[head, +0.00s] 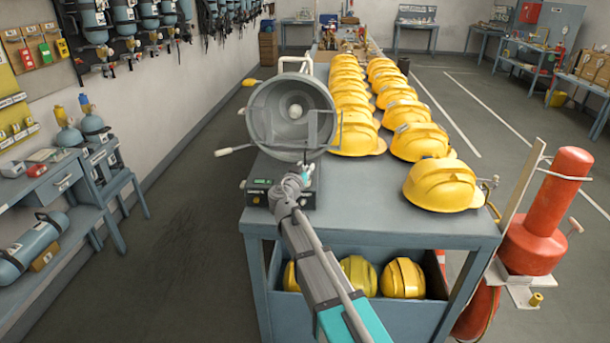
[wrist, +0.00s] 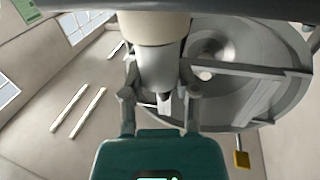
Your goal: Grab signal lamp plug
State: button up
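The signal lamp (head: 292,112) is a big round grey housing on the near left end of the table; in the wrist view, the lamp (wrist: 270,95) fills the right side. My gripper (head: 306,174) is low in front of it, small and partly lost against it. In the wrist view, my gripper (wrist: 162,103) has its two grey fingers apart. A cream-and-grey cylinder (wrist: 160,65) comes down from the top, its narrow end between the fingers. I cannot tell whether it is the plug or whether the fingers touch it. No plug stands out in the head view.
A dark box with a green display (head: 258,190) sits below the lamp. Yellow helmets (head: 440,185) line the table (head: 370,215) to the right, with more on the shelf below. A red cylinder (head: 555,200) stands at the right end.

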grip_shut()
jog(key=shift+r, duration=0.1)
jog(key=shift+r+p, duration=0.95)
jog(key=shift+p, duration=0.1)
jog(key=s+d+r+p, duration=0.3)
jog(key=s+r+p, duration=0.8)
jog(key=s, duration=0.2)
jog(key=shift+s+d, duration=0.25)
jog(key=shift+s, duration=0.05)
jog(key=shift+f, duration=0.1)
